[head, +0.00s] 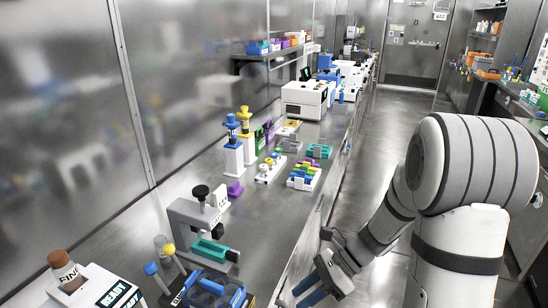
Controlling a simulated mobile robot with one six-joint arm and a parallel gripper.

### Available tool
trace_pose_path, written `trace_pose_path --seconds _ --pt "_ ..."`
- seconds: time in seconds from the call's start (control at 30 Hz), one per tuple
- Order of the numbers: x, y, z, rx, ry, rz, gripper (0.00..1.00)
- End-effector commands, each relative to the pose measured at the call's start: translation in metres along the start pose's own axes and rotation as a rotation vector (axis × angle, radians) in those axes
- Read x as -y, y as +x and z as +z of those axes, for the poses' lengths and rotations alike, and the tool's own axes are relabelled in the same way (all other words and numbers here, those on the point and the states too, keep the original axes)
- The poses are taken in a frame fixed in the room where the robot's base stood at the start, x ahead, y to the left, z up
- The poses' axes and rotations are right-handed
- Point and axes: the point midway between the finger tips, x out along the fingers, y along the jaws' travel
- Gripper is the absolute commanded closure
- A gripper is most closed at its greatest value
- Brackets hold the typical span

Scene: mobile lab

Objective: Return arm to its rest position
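My arm (385,225) reaches down from the right side of the head view. My gripper (310,290) is at the bottom middle, just right of the bench's front edge. Its two blue-padded fingers point down and left, with a narrow gap between them. I see nothing held between them. The fingertips are close to the lower frame edge, and their exact distance from the bench is hard to tell.
A long steel bench (262,215) runs along the left wall. Colourful racks (303,177) stand farther back. The aisle floor (385,125) is clear. Shelves and another counter line the right.

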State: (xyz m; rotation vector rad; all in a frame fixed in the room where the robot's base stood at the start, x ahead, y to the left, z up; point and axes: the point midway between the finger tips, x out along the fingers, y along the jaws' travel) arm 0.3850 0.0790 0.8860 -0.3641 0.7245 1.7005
Motion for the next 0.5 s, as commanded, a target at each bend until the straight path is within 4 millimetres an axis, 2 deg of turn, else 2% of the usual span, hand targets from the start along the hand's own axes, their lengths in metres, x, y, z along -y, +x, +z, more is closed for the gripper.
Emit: trace_pose_path --seconds 0.03,0.2,0.5 --pt "-0.013 -0.008 0.009 -0.071 -0.11 -0.001 0.65" --pt "-0.05 -0.03 0.019 -0.32 -0.489 0.027 0.65" --pt "-0.1 -0.082 0.032 -0.771 -1.129 0.144 0.65"
